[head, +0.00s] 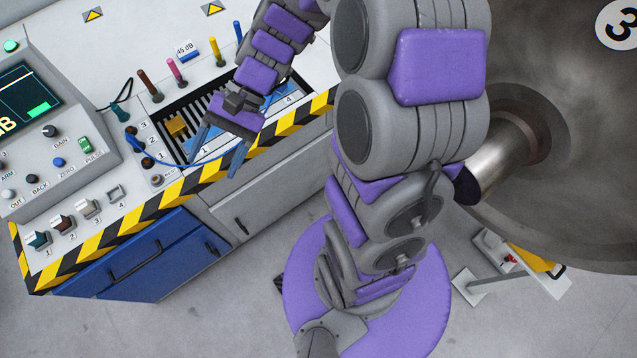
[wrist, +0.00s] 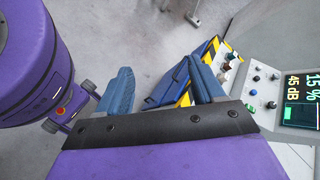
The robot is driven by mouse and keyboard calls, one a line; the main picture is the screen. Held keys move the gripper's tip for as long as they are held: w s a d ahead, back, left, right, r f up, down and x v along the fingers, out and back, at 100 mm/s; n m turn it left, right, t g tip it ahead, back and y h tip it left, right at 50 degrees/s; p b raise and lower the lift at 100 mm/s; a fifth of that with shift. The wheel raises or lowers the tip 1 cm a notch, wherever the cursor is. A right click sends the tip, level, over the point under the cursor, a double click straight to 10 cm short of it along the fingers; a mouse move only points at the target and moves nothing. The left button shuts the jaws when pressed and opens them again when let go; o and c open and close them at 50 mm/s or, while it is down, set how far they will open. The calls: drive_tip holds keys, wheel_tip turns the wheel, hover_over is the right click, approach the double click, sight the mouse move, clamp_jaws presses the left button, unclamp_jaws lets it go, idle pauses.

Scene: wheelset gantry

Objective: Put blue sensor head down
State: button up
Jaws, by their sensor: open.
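My gripper (head: 219,150) hangs over the front part of the slotted black rack (head: 188,112) on the console, with its two blue-grey fingers apart. A blue cable (head: 185,166) runs from the sockets at the rack's left and curves to the fingers. A blue patch (head: 279,99) shows beyond my gripper near label 4, partly hidden by it. I cannot tell whether this is the blue sensor head. A yellow block (head: 176,126) sits at the rack's left.
Brown, pink, yellow and blue upright pegs (head: 172,70) stand behind the rack. A screen panel (head: 30,100) with knobs is at the left. Black-yellow striping (head: 110,236) marks the console's front edge, above a blue drawer (head: 140,262). A large grey wheel (head: 570,130) stands at the right.

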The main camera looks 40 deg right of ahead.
drive_tip(key=s+d+r+n+t+h, duration=0.1)
drive_tip(key=s+d+n+h, duration=0.2)
drive_tip(key=s+d+h, duration=0.2)
drive_tip(key=s+d+r+n+h, duration=0.1)
drive_tip(key=s+d+n+h, duration=0.2)
drive_tip(key=s, duration=0.9)
drive_tip(key=d+h, duration=0.2)
drive_tip(key=d, duration=0.1)
drive_tip(key=shift+n+t+h, duration=0.3)
drive_tip(key=shift+t, duration=0.1)
